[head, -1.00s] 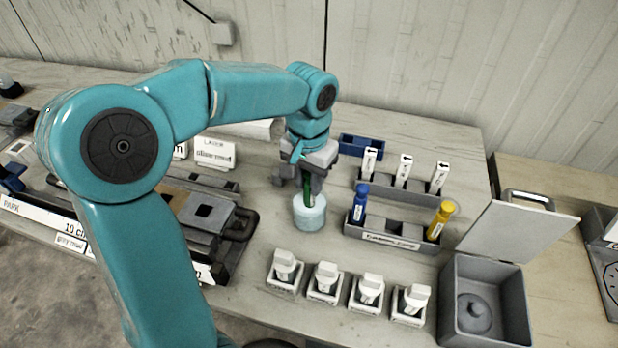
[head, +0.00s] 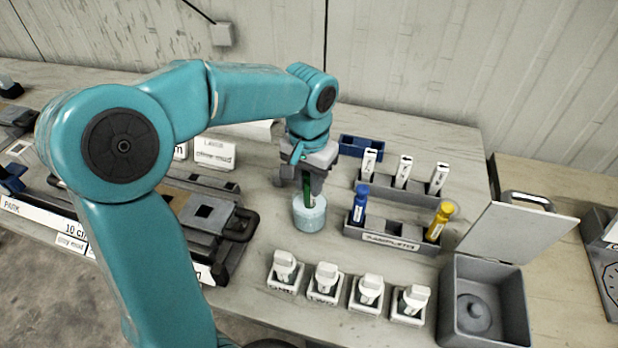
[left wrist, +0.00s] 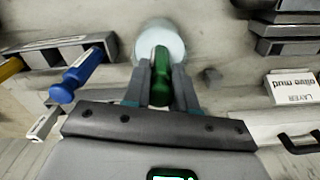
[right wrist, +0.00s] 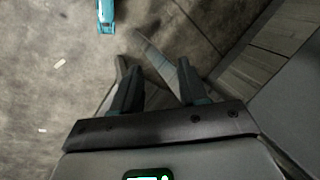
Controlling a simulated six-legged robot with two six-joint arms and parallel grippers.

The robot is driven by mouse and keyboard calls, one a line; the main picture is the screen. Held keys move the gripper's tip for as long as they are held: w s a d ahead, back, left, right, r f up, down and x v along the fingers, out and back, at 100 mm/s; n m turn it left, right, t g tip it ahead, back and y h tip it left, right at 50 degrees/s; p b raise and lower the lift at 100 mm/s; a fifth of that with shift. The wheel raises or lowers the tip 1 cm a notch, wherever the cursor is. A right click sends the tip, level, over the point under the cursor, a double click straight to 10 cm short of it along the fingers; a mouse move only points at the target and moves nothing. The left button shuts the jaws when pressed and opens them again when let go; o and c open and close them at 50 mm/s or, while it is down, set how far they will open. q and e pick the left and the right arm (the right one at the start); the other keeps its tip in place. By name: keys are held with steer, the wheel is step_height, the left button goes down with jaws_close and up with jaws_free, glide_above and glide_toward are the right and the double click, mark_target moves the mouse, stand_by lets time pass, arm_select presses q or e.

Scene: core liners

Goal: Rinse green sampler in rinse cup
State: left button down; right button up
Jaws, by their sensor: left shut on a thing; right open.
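The green sampler (head: 307,189) is upright in my left gripper (head: 306,182), which is shut on it. Its lower end meets the mouth of the pale blue rinse cup (head: 309,216); how deep it reaches is hidden. In the left wrist view the green handle (left wrist: 160,78) sits between the fingers, with the rinse cup (left wrist: 160,38) just beyond. My right gripper (right wrist: 150,75) is open and empty above the floor, away from the table.
Right of the cup is a grey sampler rack (head: 385,238) with a blue sampler (head: 360,204) and a yellow sampler (head: 440,220). Several white-capped jars (head: 325,283) stand in front. An open grey bin (head: 485,305) is at the right. Grey core trays (head: 205,212) lie left.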

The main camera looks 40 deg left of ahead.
stand_by(0.3)
arm_select(q)
steer(key=shift+r+p, duration=0.7)
steer(key=shift+f, duration=0.15)
steer(key=shift+f+b, duration=0.55)
steer(key=shift+f, duration=0.05)
steer(key=shift+r, duration=0.15)
steer(key=shift+r+p, duration=0.6)
steer(key=shift+p, duration=0.05)
steer(key=shift+f, duration=0.1)
